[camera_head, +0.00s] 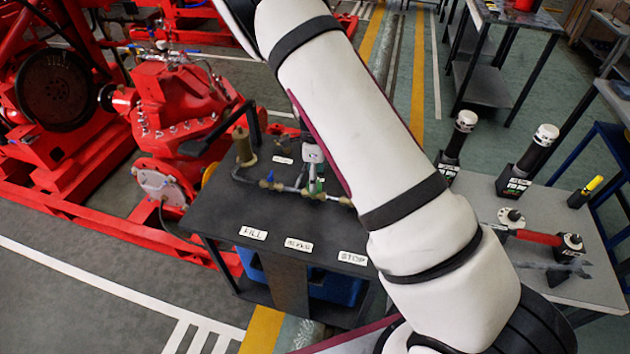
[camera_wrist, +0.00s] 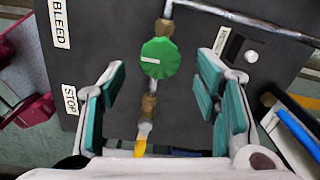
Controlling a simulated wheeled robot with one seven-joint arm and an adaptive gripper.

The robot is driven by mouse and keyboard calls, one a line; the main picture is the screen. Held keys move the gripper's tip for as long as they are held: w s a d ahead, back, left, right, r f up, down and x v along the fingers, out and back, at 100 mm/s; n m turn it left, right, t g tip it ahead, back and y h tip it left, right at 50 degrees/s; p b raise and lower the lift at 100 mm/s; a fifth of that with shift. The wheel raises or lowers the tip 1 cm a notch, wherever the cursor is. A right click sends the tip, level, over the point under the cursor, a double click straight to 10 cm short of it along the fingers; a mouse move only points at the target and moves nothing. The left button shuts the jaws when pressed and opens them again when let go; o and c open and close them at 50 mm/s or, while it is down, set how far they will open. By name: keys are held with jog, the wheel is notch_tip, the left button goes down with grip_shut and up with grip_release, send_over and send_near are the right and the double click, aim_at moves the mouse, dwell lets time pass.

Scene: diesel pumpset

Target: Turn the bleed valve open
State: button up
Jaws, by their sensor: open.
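The bleed valve, by the nearby BLEED label, appears to be the green ribbed knob (camera_wrist: 160,58) with a white line across its face, on a brass fitting in a pipe line. A bit of green also shows in the head view (camera_head: 313,187), mostly hidden by my arm. In the wrist view my gripper (camera_wrist: 160,64) is open, its teal-padded fingers on the left and right of the knob with a gap on each side. Whether the fingertips are level with the knob in depth I cannot tell.
The black panel table (camera_head: 215,205) carries FILL, BLEED (camera_head: 299,245) and STOP (camera_head: 352,258) labels. A yellow-tipped lever (camera_wrist: 142,138) lies below the knob, between the fingers. A grey pipe runs above it. Red machinery (camera_head: 180,110) stands left; a grey table (camera_head: 590,285) stands right.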

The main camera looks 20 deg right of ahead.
jog(key=shift+f, duration=1.45)
jog(key=c, duration=1.2)
jog(key=shift+o, duration=0.3)
